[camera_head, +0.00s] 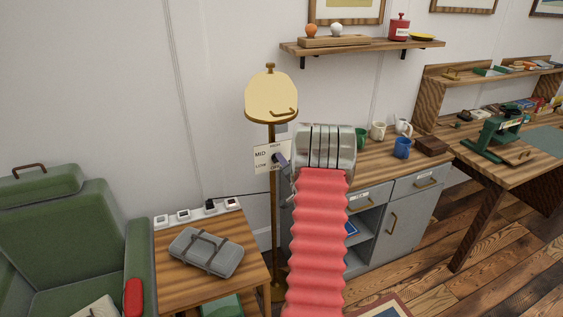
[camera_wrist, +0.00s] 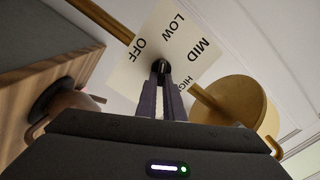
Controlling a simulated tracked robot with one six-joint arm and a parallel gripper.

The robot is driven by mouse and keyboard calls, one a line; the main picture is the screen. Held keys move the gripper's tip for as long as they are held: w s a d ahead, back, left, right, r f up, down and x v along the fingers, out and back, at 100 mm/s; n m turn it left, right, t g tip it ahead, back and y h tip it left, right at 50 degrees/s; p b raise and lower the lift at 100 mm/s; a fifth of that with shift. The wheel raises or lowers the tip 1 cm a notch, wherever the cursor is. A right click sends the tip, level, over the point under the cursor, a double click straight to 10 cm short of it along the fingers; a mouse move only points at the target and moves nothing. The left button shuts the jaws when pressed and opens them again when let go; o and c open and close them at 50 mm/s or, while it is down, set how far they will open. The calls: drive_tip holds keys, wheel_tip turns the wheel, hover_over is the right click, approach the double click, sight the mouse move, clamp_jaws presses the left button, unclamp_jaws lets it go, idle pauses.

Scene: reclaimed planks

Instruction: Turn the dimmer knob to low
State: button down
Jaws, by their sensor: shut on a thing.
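The white dimmer plate (camera_head: 262,154) is on the brass floor lamp, left of my arm in the head view. In the wrist view the plate (camera_wrist: 183,38) shows the words OFF, LOW, MID and HIGH around the dark dimmer knob (camera_wrist: 161,66). My gripper (camera_wrist: 163,74) has its two purple fingers shut on the knob at the plate's middle. In the head view my gripper (camera_head: 282,160) reaches the plate from the right. The fingers cover much of the knob, and I cannot tell which word it points to.
The lamp's pole (camera_head: 273,215) and yellow shade (camera_head: 271,97) stand close to my gripper. A side table (camera_head: 190,265) with a grey case (camera_head: 206,252) is at lower left, beside a green armchair (camera_head: 70,225). A grey cabinet (camera_head: 400,215) with mugs is at right.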

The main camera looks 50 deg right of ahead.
drive_tip(key=c, duration=1.9)
unclamp_jaws()
drive_tip(key=shift+o, duration=0.2)
drive_tip(key=shift+s, duration=0.1)
drive_tip(key=v, duration=1.3)
drive_tip(key=shift+s+a, duration=0.2)
drive_tip(key=shift+f, duration=0.15)
